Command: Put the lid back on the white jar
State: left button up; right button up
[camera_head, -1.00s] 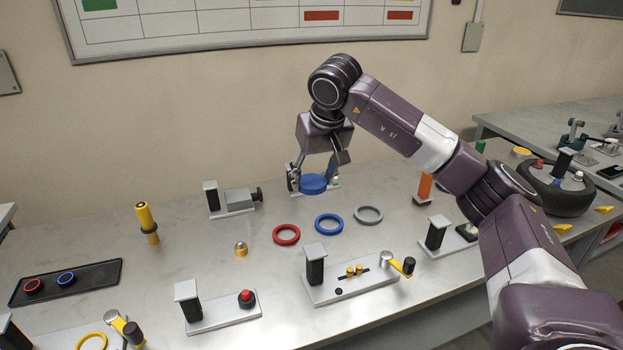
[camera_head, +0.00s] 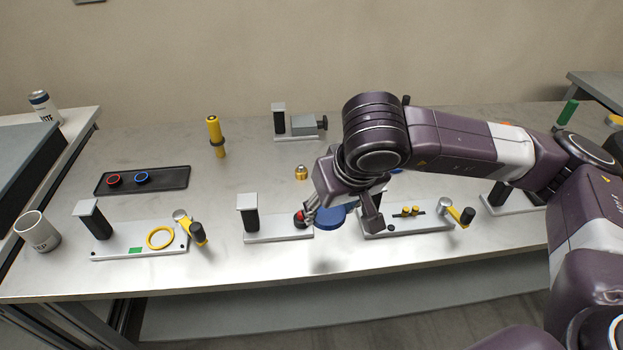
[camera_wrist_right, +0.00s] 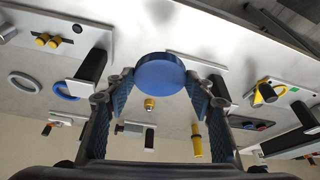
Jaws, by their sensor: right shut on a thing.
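My right gripper (camera_head: 341,212) is shut on a round blue lid (camera_head: 330,218) and holds it flat near the front of the table. In the right wrist view the lid (camera_wrist_right: 160,73) sits between the two fingertips. My left gripper is not in view.
A stand with a red knob (camera_head: 263,236) is close to the gripper's left. A stand with yellow pegs (camera_head: 418,223) is on its right. Further left are a stand with a yellow ring (camera_head: 125,248), a black tray (camera_head: 115,190) and a labelled can (camera_head: 45,108).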

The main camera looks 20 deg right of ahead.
aim_at(39, 233)
jog(key=j, duration=1.05)
jog(key=i+j+u, duration=0.15)
jog(key=j, duration=0.95)
jog(key=k, duration=0.05)
